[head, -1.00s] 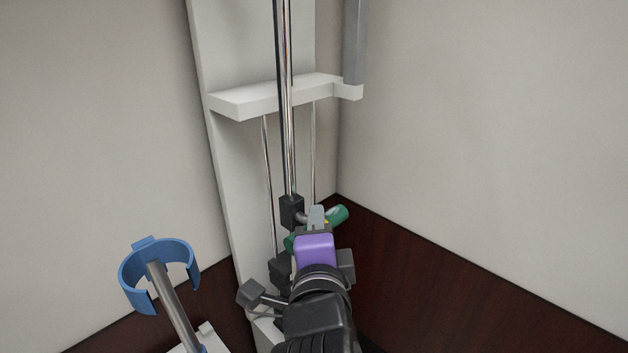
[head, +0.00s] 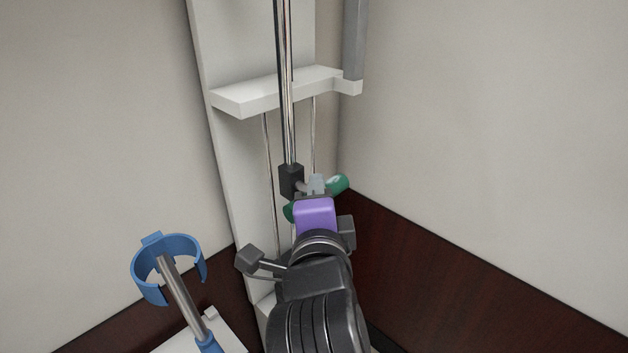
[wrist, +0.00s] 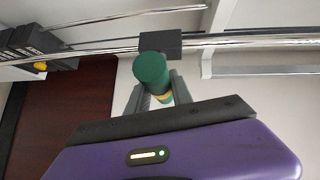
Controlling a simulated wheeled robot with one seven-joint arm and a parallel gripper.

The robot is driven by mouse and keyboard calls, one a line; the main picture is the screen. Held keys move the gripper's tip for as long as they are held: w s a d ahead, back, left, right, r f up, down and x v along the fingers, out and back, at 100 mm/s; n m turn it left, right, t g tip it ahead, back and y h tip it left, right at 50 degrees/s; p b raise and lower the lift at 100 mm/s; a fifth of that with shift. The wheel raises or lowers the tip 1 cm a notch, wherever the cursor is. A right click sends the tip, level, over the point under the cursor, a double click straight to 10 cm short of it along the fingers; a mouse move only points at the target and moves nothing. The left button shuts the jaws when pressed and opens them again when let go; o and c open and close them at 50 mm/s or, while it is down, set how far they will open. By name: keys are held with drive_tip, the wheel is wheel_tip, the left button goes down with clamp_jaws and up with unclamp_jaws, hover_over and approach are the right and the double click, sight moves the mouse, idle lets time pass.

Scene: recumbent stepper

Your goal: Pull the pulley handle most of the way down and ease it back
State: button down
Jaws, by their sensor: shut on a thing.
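The pulley handle is a green bar (head: 337,184) on a black block (head: 291,181) that rides a chrome rod (head: 287,120) in front of a white upright. My gripper (head: 316,185), with its purple body, is shut on the green handle, which sticks out on both sides of it. In the wrist view the green handle (wrist: 151,72) lies between the grey fingers (wrist: 158,95), close to the black block (wrist: 160,43). The block is well below the white cross-shelf. The far finger is partly hidden by the handle.
A white shelf bracket (head: 245,98) crosses the upright above the handle, with a grey post (head: 353,40) at its right. A blue open ring (head: 140,275) on a metal arm stands at lower left. Black weight blocks (wrist: 40,45) show in the wrist view. Walls meet behind the upright.

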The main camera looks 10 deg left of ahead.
drive_tip(key=shift+f, duration=0.35)
drive_tip(key=shift+r+p, duration=0.85)
drive_tip(key=shift+r, duration=0.45)
drive_tip(key=c, duration=1.2)
unclamp_jaws()
drive_tip(key=shift+r, duration=0.1)
drive_tip(key=shift+o, duration=0.4)
drive_tip(key=shift+r, duration=0.1)
drive_tip(key=s, duration=0.5)
drive_tip(key=shift+d+r, duration=0.3)
drive_tip(key=shift+r, duration=0.05)
